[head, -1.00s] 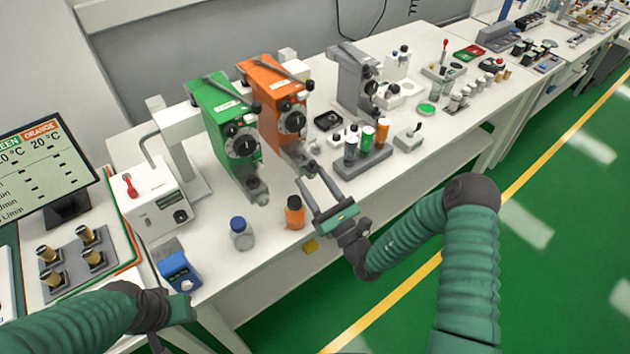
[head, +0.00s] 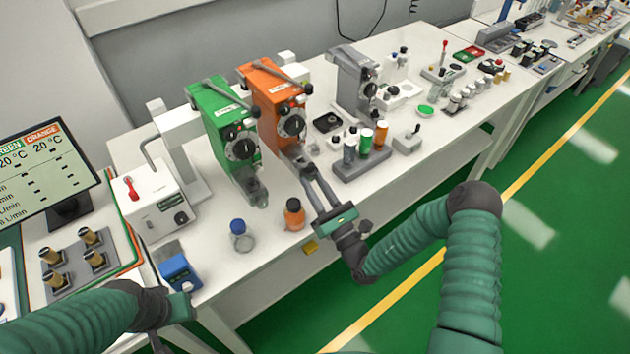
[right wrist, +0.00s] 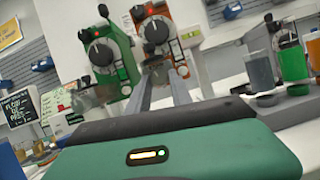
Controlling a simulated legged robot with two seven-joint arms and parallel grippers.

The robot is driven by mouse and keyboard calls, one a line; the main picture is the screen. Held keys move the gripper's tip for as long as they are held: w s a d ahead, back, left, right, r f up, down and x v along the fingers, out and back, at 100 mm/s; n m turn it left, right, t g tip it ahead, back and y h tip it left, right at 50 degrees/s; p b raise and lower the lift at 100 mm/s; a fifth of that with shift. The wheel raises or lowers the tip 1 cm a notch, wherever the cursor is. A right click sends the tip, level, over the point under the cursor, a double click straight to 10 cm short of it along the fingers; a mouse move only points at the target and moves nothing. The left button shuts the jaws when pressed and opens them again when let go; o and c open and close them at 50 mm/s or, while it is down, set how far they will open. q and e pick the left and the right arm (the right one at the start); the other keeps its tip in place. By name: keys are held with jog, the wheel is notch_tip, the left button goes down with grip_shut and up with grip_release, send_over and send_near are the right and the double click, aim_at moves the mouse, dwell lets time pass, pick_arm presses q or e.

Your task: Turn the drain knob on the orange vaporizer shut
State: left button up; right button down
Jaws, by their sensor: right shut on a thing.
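The orange vaporizer (head: 268,106) stands upright on the white bench, right of the green vaporizer (head: 222,125). Its dark round dial (head: 291,126) faces the front. My right gripper (head: 307,167) reaches in from the front right and is shut on the drain knob. In the right wrist view its fingers (right wrist: 161,83) run up to the low front of the orange vaporizer (right wrist: 188,36). My left gripper (head: 184,303) is low at the left, near the bench's front edge; its jaws are unclear.
A grey rack (head: 362,171) with several vials stands to the right. A blue device (head: 179,271) sits beside my left gripper. A grey vaporizer (head: 353,85) stands farther right.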

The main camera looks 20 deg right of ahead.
jog(key=m+p, duration=0.1)
jog(key=m+h+p, duration=0.1)
jog(key=m, duration=0.1)
jog(key=shift+s+r+h, duration=0.1)
jog(key=shift+r+h, duration=0.1)
jog(key=shift+h, duration=0.1)
jog(key=shift+a+f+m+h+p, duration=0.15)
jog(key=shift+m+h+p, duration=0.45)
jog(key=shift+m+p, duration=0.85)
jog(key=c, duration=1.4)
grip_release()
jog(key=shift+o, duration=1.3)
jog(key=shift+m, duration=0.25)
jog(key=shift+s, duration=0.15)
